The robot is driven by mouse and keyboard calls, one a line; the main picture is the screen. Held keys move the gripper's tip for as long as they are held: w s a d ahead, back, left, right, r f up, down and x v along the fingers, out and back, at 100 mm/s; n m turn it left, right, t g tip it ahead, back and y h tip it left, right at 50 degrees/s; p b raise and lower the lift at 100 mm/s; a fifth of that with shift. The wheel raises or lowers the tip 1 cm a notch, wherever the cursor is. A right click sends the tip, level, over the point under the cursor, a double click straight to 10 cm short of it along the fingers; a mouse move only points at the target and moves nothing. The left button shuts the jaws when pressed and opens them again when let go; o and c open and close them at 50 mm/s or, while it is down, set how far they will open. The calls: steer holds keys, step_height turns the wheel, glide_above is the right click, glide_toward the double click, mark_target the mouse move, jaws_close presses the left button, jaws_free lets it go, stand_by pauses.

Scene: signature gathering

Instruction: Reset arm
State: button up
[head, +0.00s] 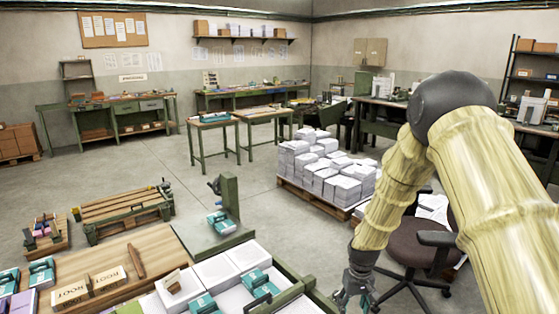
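My arm comes in from the right side of the head view, bends at a dark joint and reaches down. My gripper (352,298) hangs at the lower end, near the bottom edge of the picture. It is just right of the corner of the near workbench (160,249). Its fingertips are small and partly cut off by the bottom edge, so I cannot tell whether they are apart. I see nothing clearly held in it.
The bench carries white paper stacks (216,271), teal clamp-like tools (258,281) and wooden blocks (108,279). An office chair (417,247) stands right behind my gripper. A pallet of paper stacks (330,170) lies farther back. Open floor (120,170) spreads at left centre.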

steer(key=s+f+b, duration=0.4)
steer(key=s+f, duration=1.4)
steer(key=f, duration=0.1)
steer(key=s+f+b, duration=0.2)
steer(key=s+f, duration=0.2)
steer(key=s, duration=0.9)
steer(key=s+f+m+b, duration=0.1)
steer(key=s+f+b, duration=0.1)
steer(key=s, duration=1.1)
steer(key=shift+s+f+m, duration=0.2)
steer(key=shift+f+m, duration=0.1)
steer(key=shift+f, duration=0.55)
steer(key=shift+a, duration=0.1)
steer(key=shift+c, duration=0.5)
